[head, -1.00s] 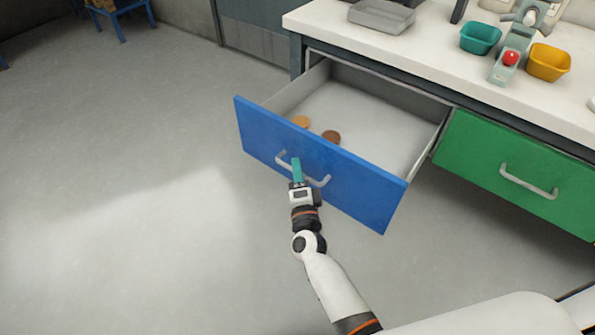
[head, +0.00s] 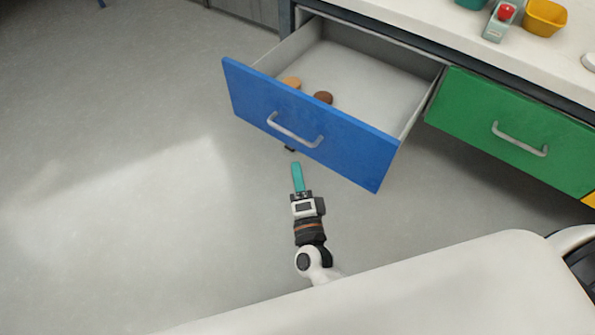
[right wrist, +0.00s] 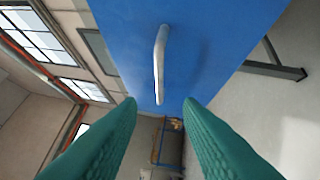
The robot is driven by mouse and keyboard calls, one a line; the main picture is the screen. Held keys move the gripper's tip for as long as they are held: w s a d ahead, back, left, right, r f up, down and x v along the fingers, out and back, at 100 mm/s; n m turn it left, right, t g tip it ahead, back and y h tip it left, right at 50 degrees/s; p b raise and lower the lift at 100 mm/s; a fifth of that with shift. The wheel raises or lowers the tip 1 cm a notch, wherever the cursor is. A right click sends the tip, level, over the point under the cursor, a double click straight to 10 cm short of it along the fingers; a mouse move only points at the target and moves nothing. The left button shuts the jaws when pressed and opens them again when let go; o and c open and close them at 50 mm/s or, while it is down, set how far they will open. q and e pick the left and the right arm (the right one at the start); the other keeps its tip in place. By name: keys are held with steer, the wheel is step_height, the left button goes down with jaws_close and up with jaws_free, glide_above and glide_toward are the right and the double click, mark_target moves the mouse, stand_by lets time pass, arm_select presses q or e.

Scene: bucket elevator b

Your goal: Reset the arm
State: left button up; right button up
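My right gripper (head: 297,178) is in front of the open blue drawer (head: 262,113), clear of its grey handle (head: 295,133). In the right wrist view its two teal fingers (right wrist: 160,125) are apart with nothing between them. The handle (right wrist: 160,65) shows ahead, beyond the fingertips, on the blue drawer front (right wrist: 205,45). My left gripper is not in view.
The drawer holds two round pieces, one tan (head: 291,83) and one brown (head: 323,98). A shut green drawer (head: 510,125) is at the right. The counter (head: 450,40) bears a yellow bin (head: 545,18). The floor at the left is clear.

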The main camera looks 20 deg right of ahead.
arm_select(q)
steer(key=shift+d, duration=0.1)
